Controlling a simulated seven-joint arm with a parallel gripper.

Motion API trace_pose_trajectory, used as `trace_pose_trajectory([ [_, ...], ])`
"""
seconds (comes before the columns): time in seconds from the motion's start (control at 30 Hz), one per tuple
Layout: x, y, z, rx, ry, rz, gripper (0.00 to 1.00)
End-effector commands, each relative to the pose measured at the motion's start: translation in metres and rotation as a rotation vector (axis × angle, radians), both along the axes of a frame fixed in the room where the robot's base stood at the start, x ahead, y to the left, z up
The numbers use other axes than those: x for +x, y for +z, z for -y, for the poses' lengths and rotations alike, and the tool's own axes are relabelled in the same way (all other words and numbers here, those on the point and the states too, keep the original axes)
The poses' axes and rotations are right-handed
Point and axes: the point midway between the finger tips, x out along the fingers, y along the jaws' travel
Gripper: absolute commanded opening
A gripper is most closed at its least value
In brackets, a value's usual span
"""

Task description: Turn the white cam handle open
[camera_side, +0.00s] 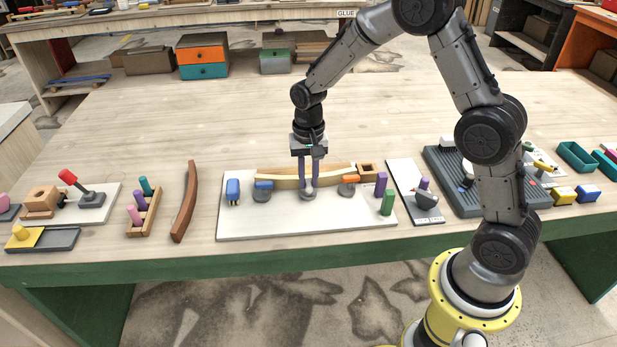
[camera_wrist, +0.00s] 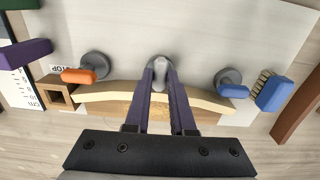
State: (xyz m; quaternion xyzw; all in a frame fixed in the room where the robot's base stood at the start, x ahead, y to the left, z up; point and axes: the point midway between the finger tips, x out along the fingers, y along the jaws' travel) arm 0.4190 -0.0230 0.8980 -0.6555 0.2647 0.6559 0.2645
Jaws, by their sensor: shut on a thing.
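My gripper (camera_side: 308,189) reaches straight down over the middle of the pale board (camera_side: 290,222). Its two long purple fingers are shut on the white cam handle (camera_wrist: 160,66), which shows as a pale shape between the fingertips in the wrist view. The fingers hide most of this handle in the side view. The orange cam handle (camera_side: 349,179) and the blue cam handle (camera_side: 264,185) sit on grey round cams to either side. Both lie close to the curved light-wood stringer (camera_side: 288,182), which runs along the back of the board.
A blue brush (camera_side: 232,189) stands left of the cams. A hollow wooden block (camera_side: 367,169), a purple block (camera_side: 381,184) and a green block (camera_side: 387,203) stand at the right. A dark curved wood piece (camera_side: 185,202) lies left of the board. The board's front strip is bare.

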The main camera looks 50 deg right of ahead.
Motion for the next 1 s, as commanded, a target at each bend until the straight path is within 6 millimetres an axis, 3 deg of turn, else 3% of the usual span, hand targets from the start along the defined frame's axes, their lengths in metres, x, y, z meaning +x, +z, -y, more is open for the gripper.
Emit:
trace_pose_trajectory([
  [0.37, 0.0006, 0.0011, 0.0002, 0.000, 0.208, 0.003, 0.00],
  [1.0, 0.0011, 0.0014, 0.0003, -0.001, 0.812, 0.003, 0.00],
])
